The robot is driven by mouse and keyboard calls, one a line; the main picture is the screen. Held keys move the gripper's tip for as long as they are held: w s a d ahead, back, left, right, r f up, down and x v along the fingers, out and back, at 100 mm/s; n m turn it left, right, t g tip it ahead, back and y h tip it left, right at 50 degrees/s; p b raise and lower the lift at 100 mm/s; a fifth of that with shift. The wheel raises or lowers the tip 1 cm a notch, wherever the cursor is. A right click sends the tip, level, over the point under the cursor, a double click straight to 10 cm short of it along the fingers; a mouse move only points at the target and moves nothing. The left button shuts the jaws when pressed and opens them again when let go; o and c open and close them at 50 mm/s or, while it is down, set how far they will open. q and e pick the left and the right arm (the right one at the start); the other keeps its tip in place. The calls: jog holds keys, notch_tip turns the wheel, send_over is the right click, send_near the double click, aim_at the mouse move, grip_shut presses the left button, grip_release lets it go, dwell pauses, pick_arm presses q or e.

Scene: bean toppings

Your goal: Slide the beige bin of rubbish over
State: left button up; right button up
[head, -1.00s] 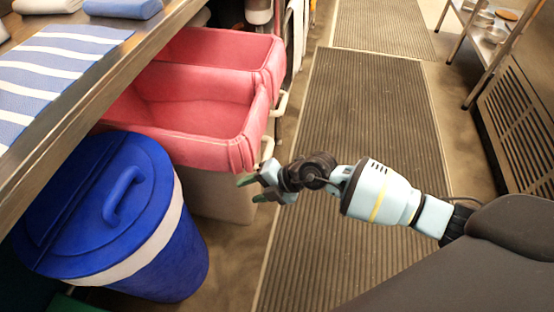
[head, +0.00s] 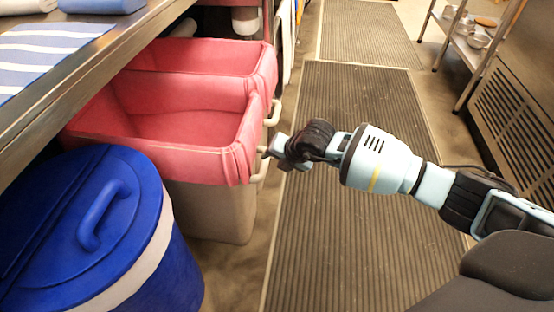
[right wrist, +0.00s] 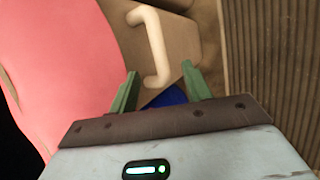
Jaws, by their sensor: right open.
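The beige bin (head: 212,212) stands half under the counter, with a red liner (head: 215,160) folded over its rim. A pale handle (head: 260,168) sticks out from its right side. My right gripper (head: 268,152) is at that handle, its fingers partly hidden by the wrist in the head view. In the right wrist view, my right gripper (right wrist: 160,72) is open, and the lower end of the handle (right wrist: 156,40) reaches between its green fingertips. Contact cannot be made out. The left gripper is not in view.
A second red-lined bin (head: 205,57) with its own handle stands directly behind. A blue lidded barrel (head: 150,250) is in front. The steel counter (head: 98,75) overhangs on the left. Ribbed mats (head: 350,240) cover the open aisle; a wire shelf (head: 470,45) stands at right.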

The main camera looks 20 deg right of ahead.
aim_at(265, 165)
jog(key=b+x, duration=0.3)
jog(key=x, duration=0.3)
jog(key=shift+f, duration=0.35)
jog(key=shift+w+a+f+b, duration=0.15)
jog(key=shift+w+f+b, duration=0.3)
jog(key=shift+b, duration=0.1)
jog(key=shift+r, duration=0.1)
jog(key=shift+c, duration=1)
grip_shut()
